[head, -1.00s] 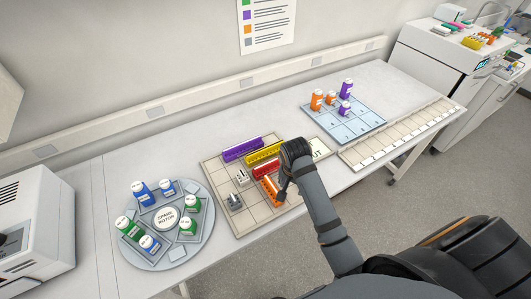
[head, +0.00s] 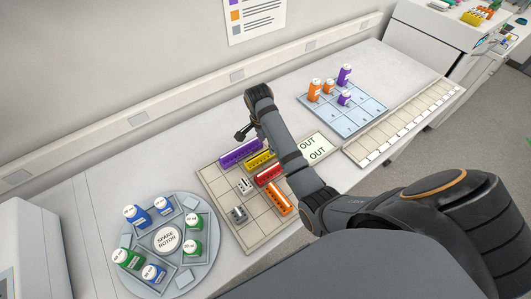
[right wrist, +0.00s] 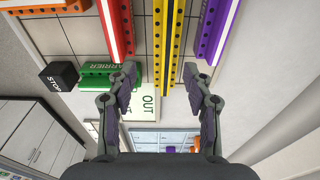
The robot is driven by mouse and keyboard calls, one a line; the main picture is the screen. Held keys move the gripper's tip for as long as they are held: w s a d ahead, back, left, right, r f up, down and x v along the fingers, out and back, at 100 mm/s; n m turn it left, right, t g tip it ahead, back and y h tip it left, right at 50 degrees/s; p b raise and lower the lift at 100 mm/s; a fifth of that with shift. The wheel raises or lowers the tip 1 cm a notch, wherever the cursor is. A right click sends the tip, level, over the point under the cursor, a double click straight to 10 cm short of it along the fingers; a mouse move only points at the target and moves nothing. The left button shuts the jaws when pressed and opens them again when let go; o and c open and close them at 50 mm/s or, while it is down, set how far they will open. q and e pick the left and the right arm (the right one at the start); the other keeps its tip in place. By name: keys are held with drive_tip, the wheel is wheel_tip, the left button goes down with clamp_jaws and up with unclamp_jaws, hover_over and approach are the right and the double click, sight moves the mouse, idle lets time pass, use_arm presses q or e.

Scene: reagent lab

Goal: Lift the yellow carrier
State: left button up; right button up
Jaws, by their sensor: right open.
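The yellow carrier (head: 258,160) lies on the gridded tray (head: 222,191), between the purple carrier (head: 240,152) and the red carrier (head: 268,175). My right arm hides its right end in the head view. My right gripper (head: 241,135) is open and empty, above the far side of the tray. In the right wrist view the yellow carrier (right wrist: 168,40) runs between the two open fingers (right wrist: 161,75), nearer the right finger, with no visible contact. My left gripper is out of view.
An orange carrier (head: 279,197) and small grey blocks (head: 239,214) share the tray. A green bar (right wrist: 95,75) and black STOP block (right wrist: 59,76) show in the wrist view. A round rotor (head: 166,239) with bottles stands left; a blue tray (head: 362,117) with bottles stands right.

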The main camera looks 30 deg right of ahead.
sight(266, 150)
drive_tip(key=shift+w+d+f, duration=0.1)
drive_tip(key=shift+f, duration=0.5)
drive_tip(key=shift+w+d+f, duration=0.1)
drive_tip(key=shift+f, duration=0.5)
drive_tip(key=shift+w+f+p, duration=0.3)
drive_tip(key=shift+w+f, duration=0.1)
drive_tip(key=shift+f, duration=0.05)
wheel_tip(266, 150, down, 2)
drive_tip(key=shift+a+f+p, duration=0.1)
drive_tip(key=shift+a+p, duration=0.05)
drive_tip(key=shift+p, duration=0.75)
drive_tip(key=f, duration=0.2)
drive_tip(key=shift+d+f, duration=0.2)
drive_tip(key=shift+f, duration=0.1)
drive_tip(key=c, duration=1)
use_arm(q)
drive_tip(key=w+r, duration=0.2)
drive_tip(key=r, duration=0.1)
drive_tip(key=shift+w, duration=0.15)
use_arm(e)
clamp_jaws()
drive_tip(key=shift+r, duration=0.1)
